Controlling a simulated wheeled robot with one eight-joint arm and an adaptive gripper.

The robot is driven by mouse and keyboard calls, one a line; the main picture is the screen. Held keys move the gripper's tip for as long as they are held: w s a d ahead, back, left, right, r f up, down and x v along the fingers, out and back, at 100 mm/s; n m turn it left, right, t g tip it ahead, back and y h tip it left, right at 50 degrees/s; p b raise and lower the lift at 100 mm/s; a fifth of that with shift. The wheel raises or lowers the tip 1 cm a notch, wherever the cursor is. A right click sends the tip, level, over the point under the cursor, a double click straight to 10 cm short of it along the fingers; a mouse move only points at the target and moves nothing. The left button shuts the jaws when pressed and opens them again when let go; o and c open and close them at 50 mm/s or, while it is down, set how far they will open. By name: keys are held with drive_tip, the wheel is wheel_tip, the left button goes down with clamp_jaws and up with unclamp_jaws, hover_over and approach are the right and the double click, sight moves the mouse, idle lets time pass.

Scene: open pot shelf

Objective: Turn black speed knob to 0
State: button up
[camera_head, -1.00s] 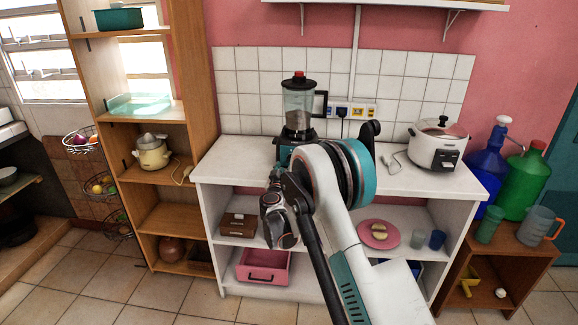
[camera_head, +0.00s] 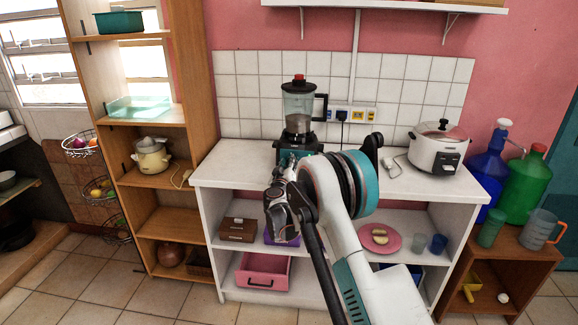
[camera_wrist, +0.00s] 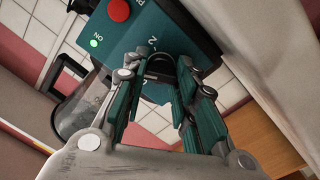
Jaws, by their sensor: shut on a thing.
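The blender (camera_head: 298,105) stands upright on the white counter, with a clear jug, a black handle and a red-tipped lid. Its teal base fills the upper part of the wrist view (camera_wrist: 150,32), tilted there. The base bears a red button, a lit green light marked ON and white numerals around the black speed knob (camera_wrist: 160,66). My gripper (camera_wrist: 163,82) is shut on the knob, with a finger on each side. The fingers hide part of the dial, so I cannot tell the setting. In the head view my gripper (camera_head: 287,166) is at the blender's front.
The white counter (camera_head: 236,165) also carries a white rice cooker (camera_head: 438,148) at right. A wooden shelf stands at left with a yellow juicer (camera_head: 151,153). Below the counter are a pink drawer (camera_head: 263,271) and a pink plate (camera_head: 379,239). The counter's left part is clear.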

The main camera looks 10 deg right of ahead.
drive_tip(key=shift+n, duration=0.4)
drive_tip(key=n, duration=0.5)
drive_tip(key=shift+a+n, duration=0.1)
drive_tip(key=shift+n, duration=0.2)
drive_tip(key=n, duration=0.5)
drive_tip(key=shift+f, duration=0.15)
drive_tip(key=shift+n, duration=0.4)
drive_tip(key=o, duration=1.1)
drive_tip(key=v, duration=1.2)
